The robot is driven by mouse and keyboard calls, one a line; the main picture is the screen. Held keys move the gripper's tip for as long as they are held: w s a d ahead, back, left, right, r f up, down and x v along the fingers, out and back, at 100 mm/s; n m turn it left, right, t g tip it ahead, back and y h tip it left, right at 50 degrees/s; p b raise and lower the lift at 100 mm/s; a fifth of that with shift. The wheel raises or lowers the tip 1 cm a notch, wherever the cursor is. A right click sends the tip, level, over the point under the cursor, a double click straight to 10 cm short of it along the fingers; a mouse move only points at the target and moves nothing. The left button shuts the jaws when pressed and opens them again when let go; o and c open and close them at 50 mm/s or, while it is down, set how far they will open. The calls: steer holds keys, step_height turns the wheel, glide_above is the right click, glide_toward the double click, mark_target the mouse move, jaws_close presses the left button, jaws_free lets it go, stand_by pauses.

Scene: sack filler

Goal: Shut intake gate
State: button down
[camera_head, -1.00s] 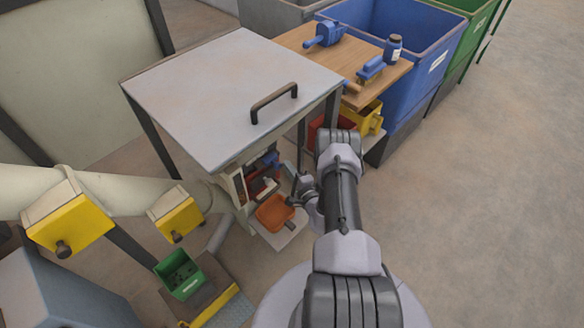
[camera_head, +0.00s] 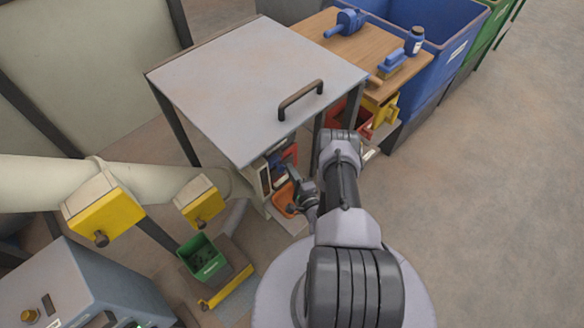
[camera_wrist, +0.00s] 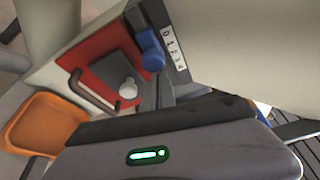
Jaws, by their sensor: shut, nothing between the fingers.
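In the wrist view a blue knob (camera_wrist: 152,50) sits beside a white number scale (camera_wrist: 174,47) on the cabinet edge. Left of it is a red panel (camera_wrist: 103,68) with a grey plate, a pale round knob (camera_wrist: 127,89) and a bar handle (camera_wrist: 88,92). I cannot tell which of these belongs to the intake gate. My gripper (camera_wrist: 157,92) is shut and empty, its dark fingers just below the blue knob in the picture; contact cannot be told. In the head view my gripper (camera_head: 294,207) is at the cabinet's open front, partly hidden by my arm.
An orange tray (camera_wrist: 42,122) lies left of the red panel. The grey cabinet top (camera_head: 245,85) with a dark handle (camera_head: 300,98) overhangs the front. A wooden bench (camera_head: 345,50) and blue bin (camera_head: 450,45) stand behind right. Floor at right is clear.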

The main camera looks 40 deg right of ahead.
steer(key=shift+a+f, duration=0.2)
steer(key=shift+a, duration=0.15)
steer(key=s+d+p, duration=0.2)
steer(key=s, duration=0.7)
steer(key=shift+s, duration=0.3)
